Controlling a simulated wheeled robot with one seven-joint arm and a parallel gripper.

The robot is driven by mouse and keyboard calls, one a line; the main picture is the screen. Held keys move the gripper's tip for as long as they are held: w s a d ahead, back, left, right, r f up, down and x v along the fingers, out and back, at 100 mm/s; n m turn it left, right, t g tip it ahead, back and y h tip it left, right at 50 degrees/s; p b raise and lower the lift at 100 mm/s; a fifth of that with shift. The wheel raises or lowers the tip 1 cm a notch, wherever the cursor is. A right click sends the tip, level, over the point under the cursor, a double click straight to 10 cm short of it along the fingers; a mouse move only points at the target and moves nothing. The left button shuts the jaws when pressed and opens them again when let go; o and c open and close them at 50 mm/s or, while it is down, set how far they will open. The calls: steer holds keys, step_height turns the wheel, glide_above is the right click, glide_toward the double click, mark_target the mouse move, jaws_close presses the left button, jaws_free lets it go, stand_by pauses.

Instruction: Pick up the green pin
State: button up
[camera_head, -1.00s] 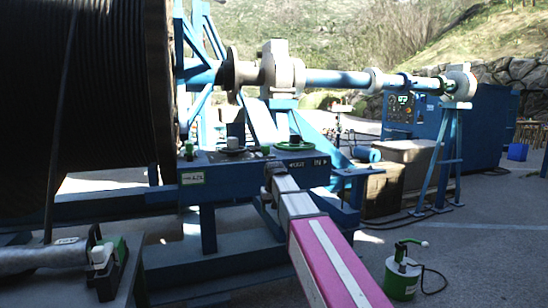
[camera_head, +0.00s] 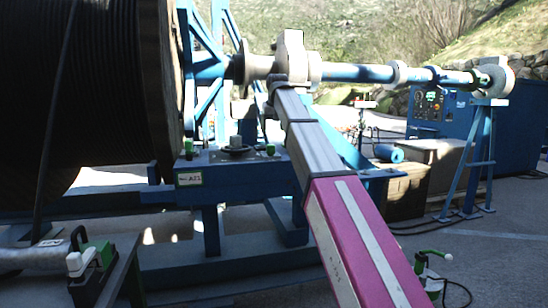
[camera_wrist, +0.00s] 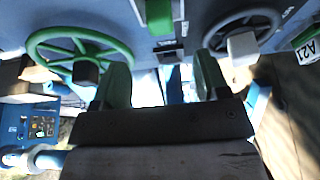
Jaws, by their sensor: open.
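In the wrist view, a bright green upright piece (camera_wrist: 159,17), which looks like the green pin, stands at the top edge, partly cut off, on a blue panel. In the head view, small green pieces show on top of the blue bench, one at its left (camera_head: 189,146) and one beside my arm (camera_head: 270,149); I cannot tell for sure which is the same piece. My gripper (camera_wrist: 163,82) is open, its two fingers apart with nothing between them. The green piece appears beyond the fingertips, not touching them. In the head view my arm's end hides its own fingers.
A green handwheel (camera_wrist: 80,48) and a grey handwheel (camera_wrist: 240,38) flank the fingers in the wrist view. A large cable reel (camera_head: 80,95) fills the left of the head view. A blue shaft (camera_head: 357,73) runs right from the frame.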

mark_target(271, 145)
steer(key=x, duration=1)
steer(key=shift+w+f, duration=0.2)
steer(key=shift+f, duration=0.05)
jaws_close()
steer(key=shift+r, duration=0.1)
step_height(271, 145, up, 29)
stand_by(2.1)
